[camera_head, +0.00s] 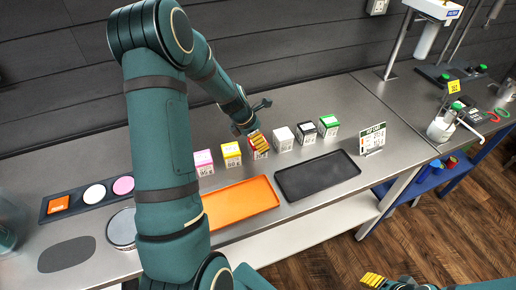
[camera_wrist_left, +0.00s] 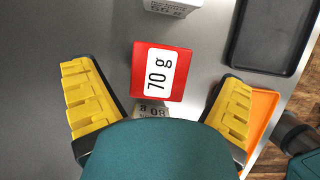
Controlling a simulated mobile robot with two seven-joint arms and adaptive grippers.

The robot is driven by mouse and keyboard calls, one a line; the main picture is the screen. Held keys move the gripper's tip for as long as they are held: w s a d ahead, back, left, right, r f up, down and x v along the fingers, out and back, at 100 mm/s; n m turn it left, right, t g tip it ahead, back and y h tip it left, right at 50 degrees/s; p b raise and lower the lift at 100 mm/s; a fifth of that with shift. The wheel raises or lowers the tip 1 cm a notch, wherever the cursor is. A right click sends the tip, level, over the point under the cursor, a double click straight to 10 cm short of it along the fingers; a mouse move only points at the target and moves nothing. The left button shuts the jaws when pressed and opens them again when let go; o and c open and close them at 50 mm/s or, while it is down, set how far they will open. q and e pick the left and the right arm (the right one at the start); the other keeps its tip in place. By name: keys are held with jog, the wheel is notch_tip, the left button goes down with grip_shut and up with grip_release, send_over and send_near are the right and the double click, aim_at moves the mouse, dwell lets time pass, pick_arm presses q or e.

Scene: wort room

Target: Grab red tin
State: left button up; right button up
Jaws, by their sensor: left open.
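The red tin (camera_wrist_left: 142,60) stands on the steel bench in the left wrist view, its red top carrying a white "70 g" label. It lies between the two spread yellow fingers of my left gripper (camera_wrist_left: 157,85), with a gap on each side. In the head view my left gripper (camera_head: 255,138) is over the tin and hides most of it. My right gripper (camera_head: 372,280) shows only partly at the bottom right of the head view, away from the tins; its opening is unclear.
A yellow tin (camera_head: 231,149), a pink tin (camera_head: 204,156), a white tin (camera_head: 283,138), a black-topped tin (camera_head: 306,132) and a green tin (camera_head: 328,125) share the row. In front lie an orange tray (camera_head: 240,203) and a black tray (camera_head: 318,176). A sign (camera_head: 372,138) stands right.

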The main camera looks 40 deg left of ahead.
pick_arm(q)
jog(key=x, duration=0.3)
jog(key=shift+f, duration=0.4)
jog(key=shift+s, duration=0.1)
jog(key=c, duration=1.3)
jog(key=shift+r, duration=0.1)
jog(key=shift+c, duration=0.2)
